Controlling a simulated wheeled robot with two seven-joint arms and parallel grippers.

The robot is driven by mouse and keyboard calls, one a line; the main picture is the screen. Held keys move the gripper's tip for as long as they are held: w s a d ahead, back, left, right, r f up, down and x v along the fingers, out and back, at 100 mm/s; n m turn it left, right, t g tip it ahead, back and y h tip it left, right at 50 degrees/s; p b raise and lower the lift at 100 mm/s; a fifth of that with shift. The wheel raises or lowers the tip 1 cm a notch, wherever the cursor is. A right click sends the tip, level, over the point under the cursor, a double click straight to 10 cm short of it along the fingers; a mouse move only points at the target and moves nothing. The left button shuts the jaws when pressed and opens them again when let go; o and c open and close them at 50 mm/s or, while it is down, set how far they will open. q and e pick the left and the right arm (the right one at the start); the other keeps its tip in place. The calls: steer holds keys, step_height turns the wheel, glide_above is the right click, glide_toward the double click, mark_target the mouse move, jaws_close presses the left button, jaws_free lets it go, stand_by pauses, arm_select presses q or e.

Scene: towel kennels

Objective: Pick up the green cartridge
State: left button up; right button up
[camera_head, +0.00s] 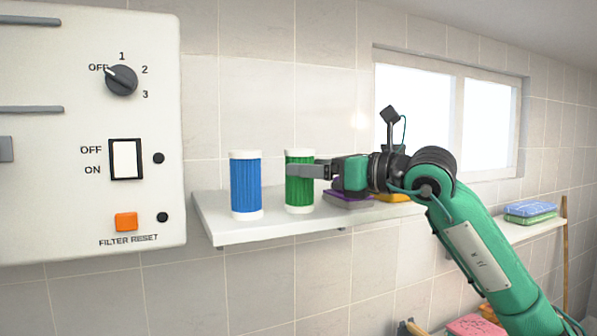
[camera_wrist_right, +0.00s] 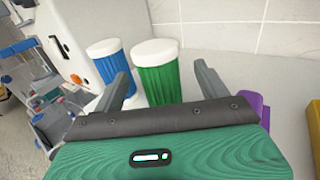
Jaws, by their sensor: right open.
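The green cartridge (camera_head: 299,190), with white end caps, stands upright on the wall shelf (camera_head: 272,229). In the right wrist view the green cartridge (camera_wrist_right: 159,83) shows between the two fingers. My right gripper (camera_head: 306,171) is open at its upper part, with a finger passing in front of it in the head view. I cannot tell whether the fingers touch it. In the wrist view the right gripper (camera_wrist_right: 163,85) has its fingers spread wide. My left gripper is not in view.
A blue cartridge (camera_head: 246,187) stands left of the green one. It also shows in the wrist view (camera_wrist_right: 112,64). A purple item (camera_head: 346,199) and a yellow item (camera_head: 393,196) lie to the right. A control panel (camera_head: 85,190) hangs at left.

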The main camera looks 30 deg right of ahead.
steer(key=shift+w+a+r+p, duration=0.2)
steer(key=shift+w+p, duration=0.1)
steer(key=shift+p, duration=0.2)
steer(key=p+x, duration=0.2)
steer(key=x, duration=0.2)
steer(key=shift+s+p, duration=0.1)
steer(key=shift+p, duration=0.3)
steer(key=shift+w+a+f, duration=0.1)
steer(key=shift+w+a, duration=0.05)
steer(key=shift+w, duration=0.1)
steer(key=shift+s, duration=0.1)
steer(key=c, duration=1.1)
step_height(320, 180, up, 20)
steer(key=b, duration=0.3)
steer(key=shift+b, duration=0.35)
